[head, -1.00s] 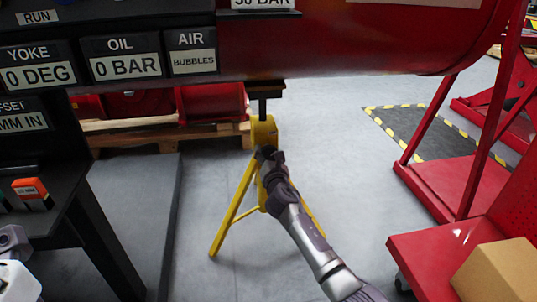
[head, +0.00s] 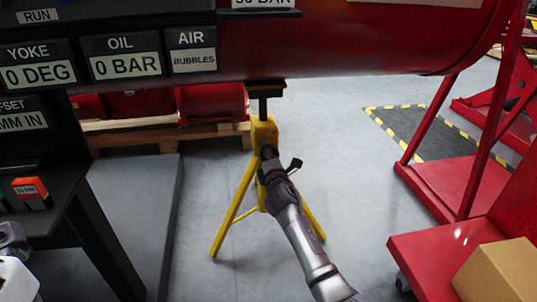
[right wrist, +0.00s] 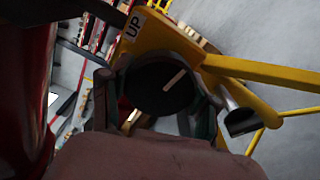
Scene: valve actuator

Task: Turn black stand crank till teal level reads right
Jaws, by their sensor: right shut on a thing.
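A yellow tripod stand (head: 262,135) stands under the red cylinder with a black post up to it. My right gripper (head: 268,160) is at the stand's head. In the right wrist view, its fingers sit around a round black knob with a white line (right wrist: 158,88), which I take for the crank's hub; the gripper is shut on it. A short dark piece (head: 293,165) sticks out to the right of the gripper; I cannot tell whether it is the crank's handle. An "UP" label (right wrist: 134,26) is on the yellow stand. I cannot make out a teal level. My left gripper's fingers do not show.
The red cylinder (head: 330,45) spans the top. Black panels with readouts (head: 125,66) and a dark bench (head: 60,190) stand at the left. A red cart (head: 425,240) with a cardboard box (head: 500,270) is at the right. The grey floor around the stand is clear.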

